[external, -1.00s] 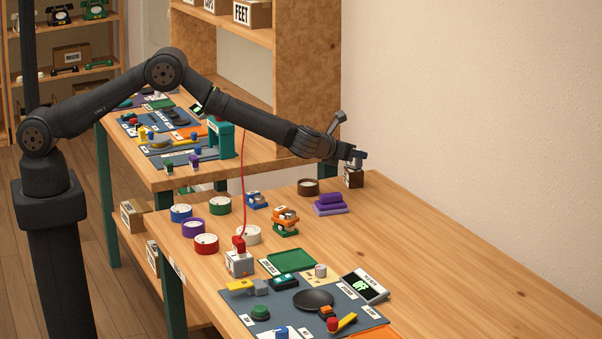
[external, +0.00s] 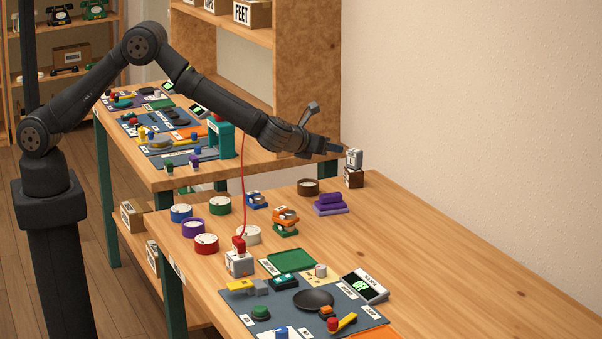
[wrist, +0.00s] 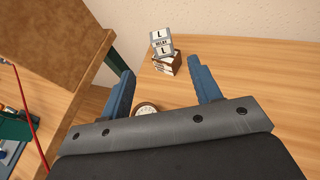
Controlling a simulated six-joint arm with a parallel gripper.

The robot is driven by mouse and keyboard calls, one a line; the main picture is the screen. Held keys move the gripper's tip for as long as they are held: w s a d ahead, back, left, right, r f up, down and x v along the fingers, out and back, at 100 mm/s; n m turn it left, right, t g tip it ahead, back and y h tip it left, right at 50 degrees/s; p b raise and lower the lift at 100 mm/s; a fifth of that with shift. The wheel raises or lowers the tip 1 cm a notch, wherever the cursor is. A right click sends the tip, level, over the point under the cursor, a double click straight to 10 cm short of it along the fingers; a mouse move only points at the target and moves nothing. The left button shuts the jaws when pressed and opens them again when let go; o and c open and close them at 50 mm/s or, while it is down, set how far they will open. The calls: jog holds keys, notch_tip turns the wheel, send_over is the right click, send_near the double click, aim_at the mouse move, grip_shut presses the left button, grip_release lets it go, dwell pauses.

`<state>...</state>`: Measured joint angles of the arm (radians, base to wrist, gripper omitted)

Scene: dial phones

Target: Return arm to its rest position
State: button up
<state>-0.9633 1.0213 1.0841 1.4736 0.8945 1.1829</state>
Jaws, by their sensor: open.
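My gripper (external: 338,150) is open and empty, held above the far end of the near table. In the wrist view its two blue fingers (wrist: 162,88) stand wide apart. A grey block marked L (external: 354,158) rests on top of a dark brown block (external: 354,178) at the table's far edge. In the wrist view the grey block (wrist: 161,40) and the brown block (wrist: 167,64) are beyond the fingertips and apart from them. The grey block sits slightly turned on the brown one.
A brown roll (external: 308,187) and purple stacked pieces (external: 330,204) lie near the blocks. Orange and green stacked pieces (external: 285,220) and several tape rolls stand further left. A wooden shelf (external: 306,80) rises behind. The right side of the table (external: 470,250) is clear.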

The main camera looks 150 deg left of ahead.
aim_at(354, 150)
jog(key=x, duration=1.2)
jog(key=shift+a+r, duration=0.1)
jog(key=shift+r, duration=1.25)
jog(key=shift+f, duration=0.1)
